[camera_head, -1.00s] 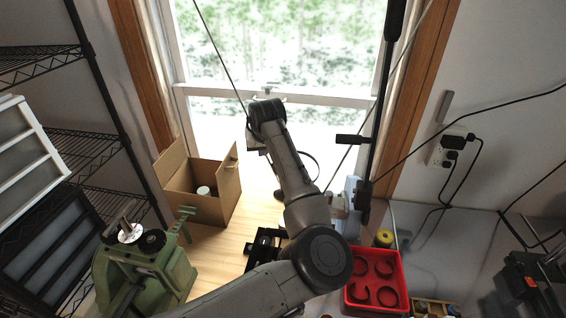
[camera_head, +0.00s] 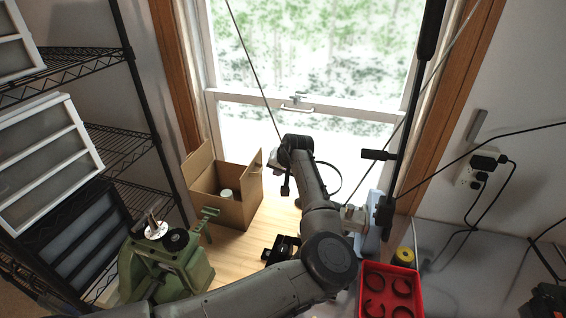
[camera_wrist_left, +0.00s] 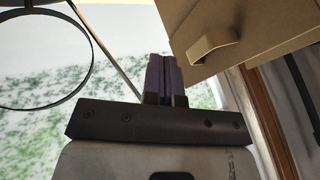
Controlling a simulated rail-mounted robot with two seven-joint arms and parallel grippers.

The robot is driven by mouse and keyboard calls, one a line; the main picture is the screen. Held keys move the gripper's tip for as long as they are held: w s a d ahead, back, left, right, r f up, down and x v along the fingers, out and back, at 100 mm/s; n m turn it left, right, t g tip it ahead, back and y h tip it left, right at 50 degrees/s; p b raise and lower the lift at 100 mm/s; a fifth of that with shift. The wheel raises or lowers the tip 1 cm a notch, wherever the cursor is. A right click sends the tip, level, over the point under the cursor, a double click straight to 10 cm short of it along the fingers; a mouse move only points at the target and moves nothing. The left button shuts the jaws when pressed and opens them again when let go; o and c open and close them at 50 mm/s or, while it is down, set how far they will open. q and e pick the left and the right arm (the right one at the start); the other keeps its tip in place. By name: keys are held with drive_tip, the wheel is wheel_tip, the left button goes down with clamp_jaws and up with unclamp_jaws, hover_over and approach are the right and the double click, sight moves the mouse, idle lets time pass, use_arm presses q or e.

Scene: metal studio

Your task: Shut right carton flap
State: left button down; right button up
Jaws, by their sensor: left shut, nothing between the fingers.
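The brown cardboard carton (camera_head: 238,210) stands open on the wooden surface beneath the window. Its left flap (camera_head: 198,162) stands up. The right flap (camera_head: 258,163) shows as a narrow upright piece at the right side. A pale can (camera_head: 226,194) is inside. My left gripper (camera_head: 273,164) is just right of the carton's upper right edge, partly hidden by its own wrist. In the left wrist view its purple fingers (camera_wrist_left: 166,76) are together and empty, with cardboard (camera_wrist_left: 255,25) and a bent tab (camera_wrist_left: 211,47) close on the right. I cannot tell whether they touch. My right gripper is out of view.
A green machine (camera_head: 165,265) stands in front of the carton to the left. Wire shelving (camera_head: 120,140) is at the left. A red tray (camera_head: 388,292) is at the front right. A dark upright stand (camera_head: 400,150) and cables are right of my arm.

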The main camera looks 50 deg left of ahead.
sight(257, 175)
use_arm(q)
drive_tip(key=shift+s+a+f+p, duration=0.2)
drive_tip(key=shift+s+a+p, duration=0.05)
drive_tip(key=shift+s+a, duration=0.45)
drive_tip(key=shift+s+a+f+p, duration=0.2)
drive_tip(key=shift+s+a, duration=0.35)
drive_tip(key=shift+a, duration=0.25)
drive_tip(key=shift+r, duration=0.15)
